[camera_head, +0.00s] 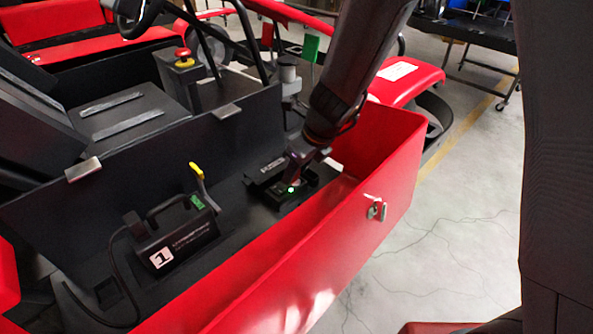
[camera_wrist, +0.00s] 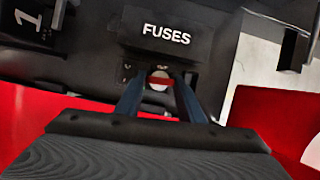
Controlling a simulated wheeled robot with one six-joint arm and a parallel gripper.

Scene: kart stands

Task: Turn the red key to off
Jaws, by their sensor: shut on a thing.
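The red key (camera_wrist: 159,82) shows in the wrist view as a red bar across a pale round switch, just below the black fuse box (camera_wrist: 165,38) marked "FUSES". The bar lies roughly level in that picture. My gripper (camera_wrist: 159,88) has one finger on each side of the key and is shut on it. In the head view my gripper (camera_head: 299,172) reaches down into the red side box, at the fuse box (camera_head: 268,170). A small green light (camera_head: 291,189) glows beside it. The key is hidden there. I see no readable on or off marks.
A black unit marked 1 (camera_head: 180,235), with a handle and yellow-tipped lever, stands left of the gripper. The red side wall (camera_head: 330,235) with a metal latch (camera_head: 376,208) rises close on the right. A red mushroom button (camera_head: 183,54) sits farther back. Floor at right is clear.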

